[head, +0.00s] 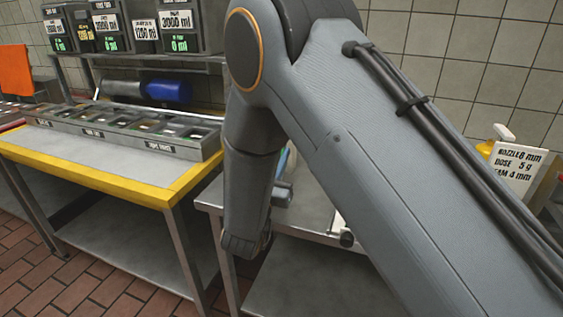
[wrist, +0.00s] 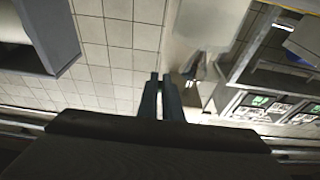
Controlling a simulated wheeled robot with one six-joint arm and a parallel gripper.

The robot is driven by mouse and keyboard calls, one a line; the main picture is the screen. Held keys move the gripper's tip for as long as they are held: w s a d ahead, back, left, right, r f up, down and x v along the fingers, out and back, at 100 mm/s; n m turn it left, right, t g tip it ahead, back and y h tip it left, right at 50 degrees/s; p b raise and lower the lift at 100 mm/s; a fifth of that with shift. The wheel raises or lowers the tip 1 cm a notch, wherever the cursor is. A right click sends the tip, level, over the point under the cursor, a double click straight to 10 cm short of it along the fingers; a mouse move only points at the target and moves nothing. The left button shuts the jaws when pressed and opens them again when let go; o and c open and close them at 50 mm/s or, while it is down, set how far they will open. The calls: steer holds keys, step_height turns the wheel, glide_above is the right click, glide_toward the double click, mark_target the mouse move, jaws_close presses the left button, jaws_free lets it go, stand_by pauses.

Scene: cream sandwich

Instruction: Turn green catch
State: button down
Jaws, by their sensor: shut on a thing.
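No green catch can be made out in either view. In the wrist view my gripper (wrist: 163,77) shows as two dark fingers close together. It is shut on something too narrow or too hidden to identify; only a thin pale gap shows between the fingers. In the head view my arm covers the middle of the scene, and my fingertips are hidden behind it.
A yellow-edged table (head: 110,171) on the left holds a long tray of compartments (head: 180,150). Above it, a shelf (head: 150,58) carries boxes with green readouts. A blue cylinder (head: 168,91) lies below. A steel table (head: 315,205) stands behind my arm, a white sign (head: 516,165) at right.

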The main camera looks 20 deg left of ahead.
steer(key=c, duration=1.9)
jaws_free()
steer(key=shift+c, duration=0.2)
steer(key=b+v, duration=0.1)
steer(key=v, duration=0.6)
steer(key=shift+s+b, duration=0.35)
steer(key=shift+s, duration=0.05)
steer(key=shift+f, duration=0.1)
